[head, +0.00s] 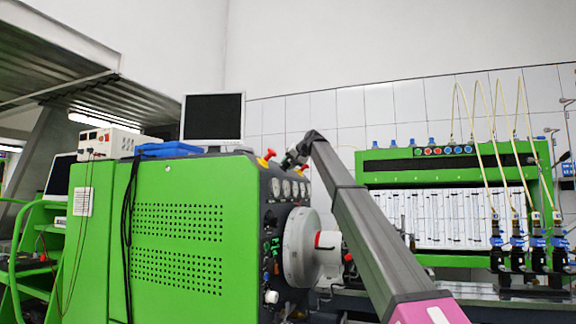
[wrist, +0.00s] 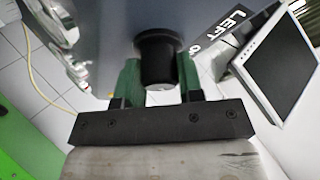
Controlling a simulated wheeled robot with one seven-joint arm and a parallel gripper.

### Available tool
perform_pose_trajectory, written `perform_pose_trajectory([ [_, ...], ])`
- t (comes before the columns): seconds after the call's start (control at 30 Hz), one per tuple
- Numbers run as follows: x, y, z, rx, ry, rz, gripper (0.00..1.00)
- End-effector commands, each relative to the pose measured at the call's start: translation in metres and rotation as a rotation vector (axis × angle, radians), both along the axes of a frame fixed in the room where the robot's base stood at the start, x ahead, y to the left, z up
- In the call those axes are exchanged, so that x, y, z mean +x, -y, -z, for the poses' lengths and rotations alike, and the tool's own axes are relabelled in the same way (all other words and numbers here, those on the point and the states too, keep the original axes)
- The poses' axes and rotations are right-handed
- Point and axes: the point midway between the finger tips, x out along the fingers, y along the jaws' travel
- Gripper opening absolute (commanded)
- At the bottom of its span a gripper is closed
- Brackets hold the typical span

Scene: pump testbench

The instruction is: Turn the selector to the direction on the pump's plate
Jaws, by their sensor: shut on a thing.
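The selector (wrist: 157,62) is a black round knob on a dark grey panel face in the wrist view. My gripper (wrist: 160,80) has green fingers, one on each side of the knob, and is shut on it. The white word LEFT (wrist: 232,20) is printed on a dark label to the right of the knob; part of another label beside it is cut off. I cannot tell which way the knob points. In the head view my gripper (head: 296,157) is small at the panel's top, and the selector is hidden. I cannot make out the pump's plate.
The green bench cabinet (head: 190,240) has gauges (head: 286,188), red knobs (head: 267,158) and a large pale drive disc (head: 300,247) on its right end. A monitor (head: 213,117) stands on top; it also shows close to my gripper in the wrist view (wrist: 283,62).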

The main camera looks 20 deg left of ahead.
Motion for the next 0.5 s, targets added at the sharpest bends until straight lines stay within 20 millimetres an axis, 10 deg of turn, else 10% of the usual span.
perform_pose_trajectory([
  [0.23,0.0001,0.0004,0.0000,0.000,-0.001,0.001,0.11],
  [0.3,0.0001,0.0004,-0.0001,0.000,-0.001,0.001,0.54],
  [0.5,0.0000,0.0001,0.0000,0.000,0.000,0.000,0.60],
])
